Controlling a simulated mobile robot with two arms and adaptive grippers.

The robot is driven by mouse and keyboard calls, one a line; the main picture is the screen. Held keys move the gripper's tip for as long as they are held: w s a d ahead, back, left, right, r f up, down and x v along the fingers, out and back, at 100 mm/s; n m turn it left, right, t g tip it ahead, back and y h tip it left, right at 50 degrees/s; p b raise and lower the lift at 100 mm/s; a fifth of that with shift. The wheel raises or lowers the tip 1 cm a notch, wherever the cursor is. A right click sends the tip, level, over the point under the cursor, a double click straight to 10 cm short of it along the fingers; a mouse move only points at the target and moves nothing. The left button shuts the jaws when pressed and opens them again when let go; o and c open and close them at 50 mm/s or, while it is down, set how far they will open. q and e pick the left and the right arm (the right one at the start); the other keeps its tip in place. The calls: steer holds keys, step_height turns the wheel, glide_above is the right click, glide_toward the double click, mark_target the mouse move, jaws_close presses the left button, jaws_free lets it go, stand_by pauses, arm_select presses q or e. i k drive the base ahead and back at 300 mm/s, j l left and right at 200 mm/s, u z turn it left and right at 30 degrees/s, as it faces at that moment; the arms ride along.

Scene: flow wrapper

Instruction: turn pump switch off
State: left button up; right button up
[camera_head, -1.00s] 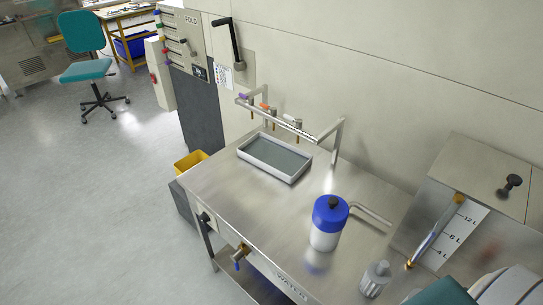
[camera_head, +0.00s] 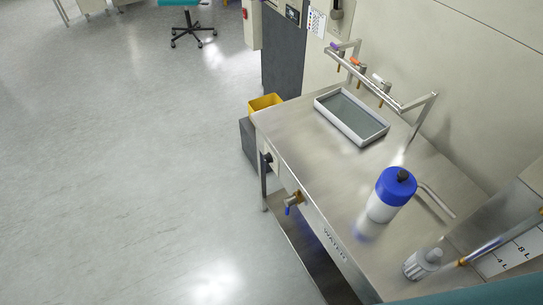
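A small dark knob (camera_head: 267,157) sits on the front face of the steel table, near its left end. It looks like a rotary switch, but its label and its setting are too small to read. To its right on the same front face is a brass valve (camera_head: 293,199) with a blue handle. Neither of my grippers is in view, and nothing touches the knob.
The steel table (camera_head: 290,127) carries a grey tray (camera_head: 381,132), a blue-lidded bottle (camera_head: 390,194) and a ridged clear container (camera_head: 422,263). A rail with several small taps (camera_head: 355,62) stands behind the tray. A yellow bin (camera_head: 265,102) is by the table's left end. The floor at left is clear.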

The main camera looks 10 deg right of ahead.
mark_target(267, 158)
steer(key=j+z, duration=0.1)
steer(key=z, duration=0.8)
steer(key=j+z, duration=0.4)
steer(key=j, duration=0.15)
steer(key=j+z, duration=0.4)
steer(key=j, duration=0.15)
steer(key=j+z, duration=0.4)
steer(key=j, duration=0.15)
